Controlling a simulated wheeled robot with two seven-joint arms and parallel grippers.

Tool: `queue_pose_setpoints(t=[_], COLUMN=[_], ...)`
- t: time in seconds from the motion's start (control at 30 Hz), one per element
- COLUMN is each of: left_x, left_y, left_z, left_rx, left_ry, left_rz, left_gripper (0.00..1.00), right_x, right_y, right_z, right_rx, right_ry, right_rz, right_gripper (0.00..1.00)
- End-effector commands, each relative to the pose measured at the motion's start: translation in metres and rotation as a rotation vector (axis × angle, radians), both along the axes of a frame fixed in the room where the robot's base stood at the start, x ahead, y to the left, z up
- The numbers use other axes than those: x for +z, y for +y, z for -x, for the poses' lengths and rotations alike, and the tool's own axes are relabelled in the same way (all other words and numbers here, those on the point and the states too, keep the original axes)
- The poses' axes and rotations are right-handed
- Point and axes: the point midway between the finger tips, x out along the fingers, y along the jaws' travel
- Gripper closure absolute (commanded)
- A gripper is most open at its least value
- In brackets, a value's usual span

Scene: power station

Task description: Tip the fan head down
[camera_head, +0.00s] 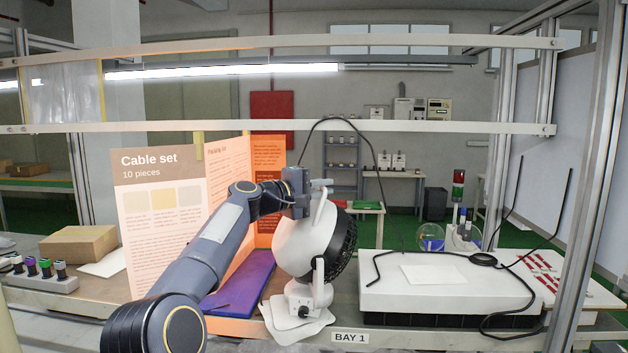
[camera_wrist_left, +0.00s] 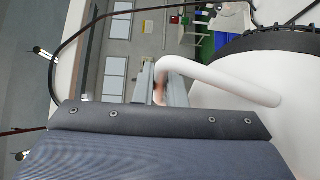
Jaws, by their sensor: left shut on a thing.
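The white fan head (camera_head: 298,240) with its black grille (camera_head: 342,245) stands at the middle of the bench in the head view, its grille turned to the right. A white fork and base (camera_head: 298,310) carry it. My left gripper (camera_head: 314,185) is at the top of the head. In the left wrist view, the white handle (camera_wrist_left: 225,80) curves from the white shell (camera_wrist_left: 270,125) to my left gripper's fingers (camera_wrist_left: 163,80), which are shut on its end. My right gripper does not show.
A white box (camera_head: 445,290) with a black cable on it stands to the right of the fan. A cable set board (camera_head: 160,215) and a purple mat (camera_head: 240,283) are on the left. A cardboard box (camera_head: 78,245) is further left. Frame rails (camera_head: 420,127) cross above.

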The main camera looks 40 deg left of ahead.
Motion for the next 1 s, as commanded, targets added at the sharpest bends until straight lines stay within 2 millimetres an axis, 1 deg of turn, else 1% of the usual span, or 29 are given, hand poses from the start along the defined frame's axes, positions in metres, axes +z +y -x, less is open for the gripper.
queue_pose_setpoints(t=[0.03, 0.13, 0.57, 0.6, 0.77, 1.0], left_x=[0.0023, 0.001, -0.0008, -0.0008, -0.0009, -0.0012], left_y=[-0.002, -0.0033, -0.004, -0.0039, -0.0039, -0.0038], left_z=[-0.0016, -0.0032, -0.0042, -0.0042, -0.0042, -0.004], left_rx=[-0.001, 0.0, 0.001, 0.001, 0.001, 0.001], left_ry=[0.007, 0.021, 0.031, 0.031, 0.031, 0.031], left_rz=[-0.008, -0.022, -0.031, -0.031, -0.031, -0.03], left_gripper=[1.0, 1.0, 1.0, 0.88, 0.68, 0.68], right_x=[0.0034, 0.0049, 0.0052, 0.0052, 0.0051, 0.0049], right_y=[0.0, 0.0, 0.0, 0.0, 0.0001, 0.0], right_z=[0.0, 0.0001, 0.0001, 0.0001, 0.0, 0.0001], right_rx=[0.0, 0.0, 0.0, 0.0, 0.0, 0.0], right_ry=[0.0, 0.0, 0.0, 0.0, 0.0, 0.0], right_rz=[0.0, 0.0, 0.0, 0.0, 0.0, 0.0], right_gripper=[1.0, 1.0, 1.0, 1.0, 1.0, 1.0])
